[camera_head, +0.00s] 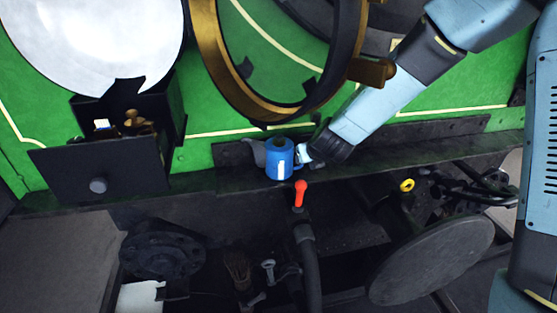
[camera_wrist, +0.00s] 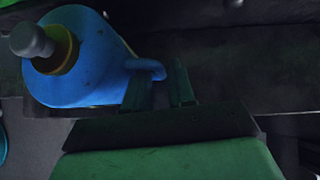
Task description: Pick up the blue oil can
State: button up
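The blue oil can (camera_head: 279,160) stands on a dark ledge (camera_head: 400,150) along the green side panel. Its grey spout points left in the head view. My gripper (camera_head: 305,153) is at the can's right side, by its handle. In the wrist view the can (camera_wrist: 90,85) fills the upper left, with a grey knob and brass collar on top. Its handle loop (camera_wrist: 150,66) reaches between the two fingers of my gripper (camera_wrist: 161,78). A gap shows between the fingers, so they look open around the handle. The lower part of the handle is hidden by the left finger.
An open black drawer (camera_head: 100,175) with small items is at the left. A large brass ring (camera_head: 225,85) hangs above the can. A red-tipped lever (camera_head: 300,193) stands just in front of the ledge. A grey disc (camera_head: 430,262) and dark machinery are below right.

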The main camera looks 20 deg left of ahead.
jog(key=shift+w+a+f, duration=0.15)
jog(key=shift+w+f, duration=0.1)
jog(key=shift+f, duration=0.05)
jog(key=shift+c, duration=0.3)
grip_shut()
